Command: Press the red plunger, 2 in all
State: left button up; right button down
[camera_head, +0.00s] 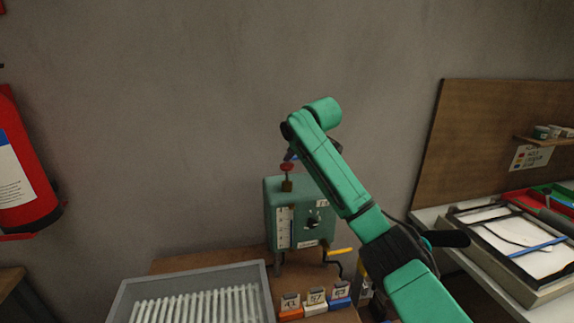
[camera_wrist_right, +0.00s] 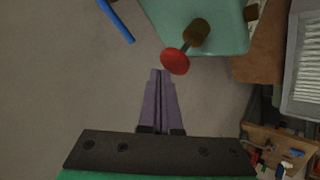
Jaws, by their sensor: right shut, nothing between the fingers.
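The red plunger (camera_head: 287,167) stands on a brass stem on top of a green box-shaped machine (camera_head: 284,230) with a scale and a dial on its front. In the right wrist view the plunger's round red head (camera_wrist_right: 174,61) is just ahead of the fingertips, with the green machine (camera_wrist_right: 205,15) beyond it. My right gripper (camera_head: 290,156) is shut and empty, right by the plunger head from above. Its purple fingers (camera_wrist_right: 161,73) lie together; whether they touch the head I cannot tell. My left gripper is not in view.
A grey tray (camera_head: 118,308) with white rods is at front left of the machine. Numbered blocks (camera_head: 315,302) stand in front of it. A crank with a yellow handle (camera_head: 340,251) sticks out at its right. A red extinguisher (camera_head: 22,165) hangs at far left.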

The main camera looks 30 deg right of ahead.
aim_at(289, 165)
jog(key=shift+f+b, duration=0.65)
jog(key=shift+f, duration=1)
dwell(1.4)
jog(key=shift+r+p, duration=2.1)
jog(key=shift+p, duration=0.4)
notch_tip(289, 165, up, 5)
jog(key=p, duration=0.5)
jog(key=shift+r, duration=0.1)
dwell(1.1)
